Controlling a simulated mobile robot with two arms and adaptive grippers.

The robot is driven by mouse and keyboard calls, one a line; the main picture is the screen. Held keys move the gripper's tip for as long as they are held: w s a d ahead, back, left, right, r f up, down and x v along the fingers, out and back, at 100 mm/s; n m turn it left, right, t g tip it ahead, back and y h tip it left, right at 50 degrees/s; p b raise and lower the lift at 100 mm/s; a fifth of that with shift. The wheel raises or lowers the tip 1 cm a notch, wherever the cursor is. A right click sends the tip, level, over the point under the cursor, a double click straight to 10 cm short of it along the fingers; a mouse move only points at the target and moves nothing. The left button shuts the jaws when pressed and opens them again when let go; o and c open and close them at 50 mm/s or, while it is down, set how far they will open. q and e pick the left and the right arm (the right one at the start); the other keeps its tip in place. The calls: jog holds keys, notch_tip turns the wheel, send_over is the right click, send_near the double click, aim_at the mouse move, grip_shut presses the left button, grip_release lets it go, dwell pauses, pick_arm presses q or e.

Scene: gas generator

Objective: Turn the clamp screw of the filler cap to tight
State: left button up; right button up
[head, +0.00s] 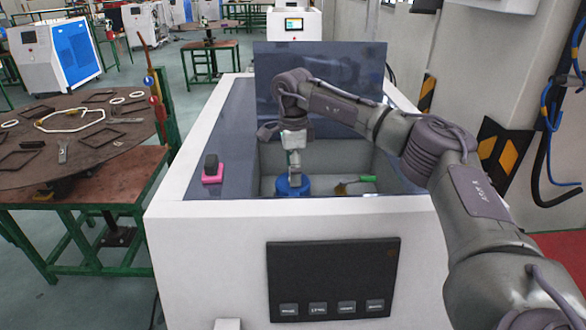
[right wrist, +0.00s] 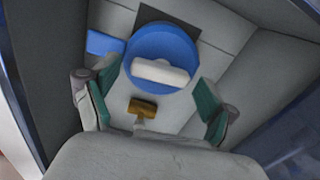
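A blue round filler cap (head: 293,187) sits in the open compartment of the white generator (head: 200,250). In the right wrist view the cap (right wrist: 160,48) has a white bar (right wrist: 160,72) across its top. A small brass-brown piece (right wrist: 143,107), which looks like the clamp screw, lies just below the cap. My right gripper (head: 293,165) points down over the cap in the head view. In the right wrist view its two green-padded fingers (right wrist: 156,92) are apart, one on each side of the brass piece, touching neither. My left gripper is not in view.
The compartment's walls surround my right gripper. A green-handled item (head: 362,180) lies right of the cap. A dark knob on a pink base (head: 212,170) stands on the left top surface. The raised lid (head: 345,65) is behind. A blue block (right wrist: 104,43) adjoins the cap.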

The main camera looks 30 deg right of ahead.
jog(key=c, duration=0.8)
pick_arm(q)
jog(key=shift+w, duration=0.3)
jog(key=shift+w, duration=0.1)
pick_arm(e)
jog(key=shift+m, duration=0.3)
jog(key=m+p, duration=0.1)
jog(key=m, duration=0.8)
jog(key=shift+p, duration=0.35)
jog(key=m, duration=0.5)
jog(key=shift+p, duration=0.35)
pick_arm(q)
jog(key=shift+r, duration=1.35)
pick_arm(e)
jog(key=shift+m, duration=2.2)
